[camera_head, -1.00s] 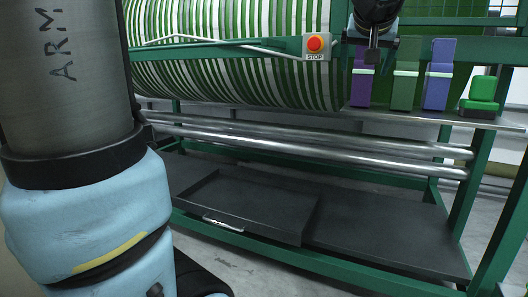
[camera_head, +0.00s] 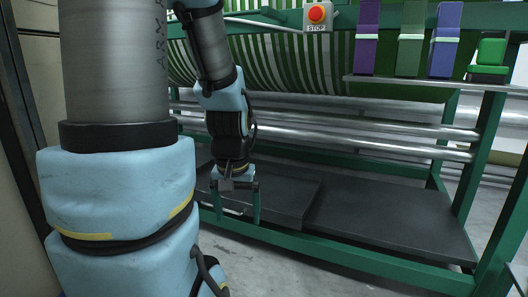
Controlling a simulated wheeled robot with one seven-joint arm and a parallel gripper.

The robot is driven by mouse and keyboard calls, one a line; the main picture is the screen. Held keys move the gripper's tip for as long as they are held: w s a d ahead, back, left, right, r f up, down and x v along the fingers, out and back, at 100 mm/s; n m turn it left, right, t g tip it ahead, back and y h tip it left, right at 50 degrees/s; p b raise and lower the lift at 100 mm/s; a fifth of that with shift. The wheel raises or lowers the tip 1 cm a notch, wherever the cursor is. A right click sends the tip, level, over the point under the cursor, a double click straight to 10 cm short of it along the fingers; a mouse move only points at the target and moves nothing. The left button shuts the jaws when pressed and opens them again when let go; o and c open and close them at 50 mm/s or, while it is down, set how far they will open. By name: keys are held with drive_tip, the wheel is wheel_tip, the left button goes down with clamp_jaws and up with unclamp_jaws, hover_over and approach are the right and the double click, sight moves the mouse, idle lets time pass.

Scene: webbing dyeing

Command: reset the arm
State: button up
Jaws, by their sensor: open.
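My arm comes down from the upper left and bends toward the machine. My gripper (camera_head: 236,205) points downward in front of the machine's lower shelf, its two fingers apart and nothing seen between them. It overlaps the left part of a dark tray (camera_head: 285,205) in the picture; I cannot tell whether it touches it. The tray's metal handle (camera_head: 232,211) shows partly behind the fingers.
The green machine frame (camera_head: 340,262) carries striped webbing (camera_head: 300,68), steel rollers (camera_head: 380,143) and a red stop button (camera_head: 317,13). Purple (camera_head: 367,38), green (camera_head: 410,40) and blue (camera_head: 445,40) boxes and a green-and-black item (camera_head: 489,58) stand on the right shelf. Grey floor (camera_head: 300,270) lies in front.

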wheel_tip(320, 180, up, 35)
drive_tip(key=p, duration=3.6)
drive_tip(key=shift+s+a+r+p, duration=0.2)
drive_tip(key=shift+s+a+p, duration=0.15)
drive_tip(key=shift+s, duration=0.1)
